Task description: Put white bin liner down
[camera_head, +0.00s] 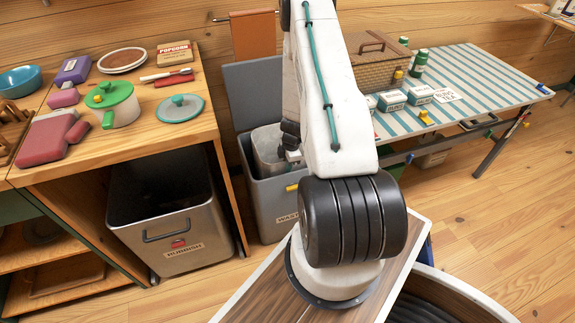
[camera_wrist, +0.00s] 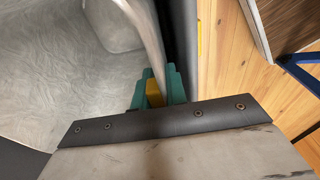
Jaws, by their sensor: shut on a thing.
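The white bin liner (camera_head: 268,151) shows as a pale grey, open-topped shape in the mouth of the grey waste bin (camera_head: 272,205), partly hidden by my arm. In the wrist view the liner (camera_wrist: 60,85) fills the left side, with a creased, translucent wall and a pale rim. My gripper (camera_wrist: 156,92) has green fingers with a yellow part between them, and is shut on the liner's rim. In the head view my gripper is mostly hidden behind my arm at the bin's right side. Whether the liner rests on the bin's bottom cannot be told.
A metal bin labelled RUBBISH (camera_head: 165,220) stands left under the wooden counter (camera_head: 60,170) with pots and boxes. A striped table (camera_head: 460,80) with a wicker basket (camera_head: 368,65) and small boxes is at right. The bin's raised grey lid (camera_head: 253,90) stands behind it. Wooden floor is clear at right.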

